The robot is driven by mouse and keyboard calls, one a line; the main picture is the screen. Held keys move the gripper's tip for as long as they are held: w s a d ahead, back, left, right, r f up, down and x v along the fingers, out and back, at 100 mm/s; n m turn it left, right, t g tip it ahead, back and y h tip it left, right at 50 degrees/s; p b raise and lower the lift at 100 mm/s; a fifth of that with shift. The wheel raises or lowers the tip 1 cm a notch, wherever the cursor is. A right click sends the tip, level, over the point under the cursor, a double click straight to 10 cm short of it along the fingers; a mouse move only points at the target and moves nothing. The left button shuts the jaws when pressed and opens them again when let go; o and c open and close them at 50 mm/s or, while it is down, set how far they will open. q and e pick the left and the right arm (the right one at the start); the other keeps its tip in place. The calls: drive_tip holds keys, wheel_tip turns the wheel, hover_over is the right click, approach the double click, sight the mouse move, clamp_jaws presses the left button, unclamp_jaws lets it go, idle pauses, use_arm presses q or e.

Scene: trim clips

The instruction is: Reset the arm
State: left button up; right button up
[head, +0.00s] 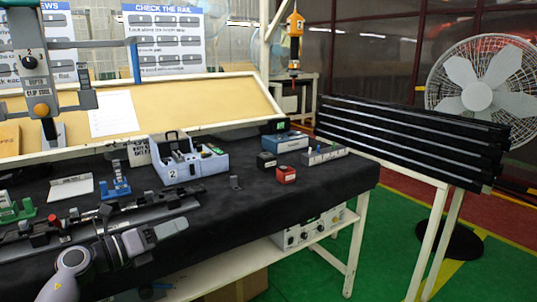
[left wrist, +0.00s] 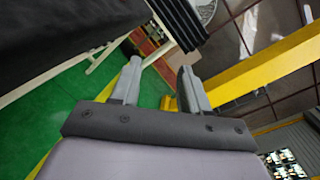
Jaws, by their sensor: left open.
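My left gripper (head: 165,238) is low at the left in the head view, at the front edge of the black-covered workbench (head: 240,235). In the left wrist view its two fingers (left wrist: 160,68) stand apart with nothing between them. Beyond the fingers are green floor, a yellow beam and the dark bench edge. My right gripper is in neither view.
On the bench are a grey-blue caddy (head: 176,173) marked 2, a blue clip stand (head: 116,188), a red box (head: 286,174) and a long dark rail (head: 100,222). A black rack (head: 400,135) and a fan (head: 477,96) stand at right.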

use_arm(q)
drive_tip(key=w+a+r+n+t, duration=0.2)
drive_tip(key=a+r+n+t, duration=0.25)
drive_tip(key=r+n, duration=0.2)
drive_tip(key=w+a+f+n+t+y, duration=0.15)
drive_tip(key=a+n+y, duration=0.45)
drive_tip(key=n, duration=0.6)
drive_tip(key=w+a+n+t+y, duration=0.2)
drive_tip(key=a+n+y, duration=0.3)
drive_tip(key=n+y, duration=0.45)
drive_tip(key=s+d+f+n+g+h, duration=0.1)
drive_tip(key=s+d+f+n+g, duration=0.15)
drive_tip(key=s+f, duration=0.4)
drive_tip(key=s+d+f+n+g+h, duration=0.15)
drive_tip(key=s+d+f, duration=0.25)
drive_tip(key=f, duration=0.6)
drive_tip(key=s+d+f+n+g+h, duration=0.1)
drive_tip(key=s+d+f+n+g, duration=0.15)
drive_tip(key=s+f, duration=0.4)
drive_tip(key=s+d+f+g, duration=0.1)
drive_tip(key=s+d+f, duration=0.1)
drive_tip(key=s, duration=0.5)
drive_tip(key=s+d+f+g+h, duration=0.1)
drive_tip(key=s+d+f, duration=0.2)
drive_tip(key=s+f, duration=0.2)
drive_tip(key=s+d+f+g, duration=0.1)
drive_tip(key=s+f, duration=0.3)
drive_tip(key=s, duration=0.5)
drive_tip(key=shift+d+h, duration=0.3)
drive_tip(key=shift+d, duration=0.6)
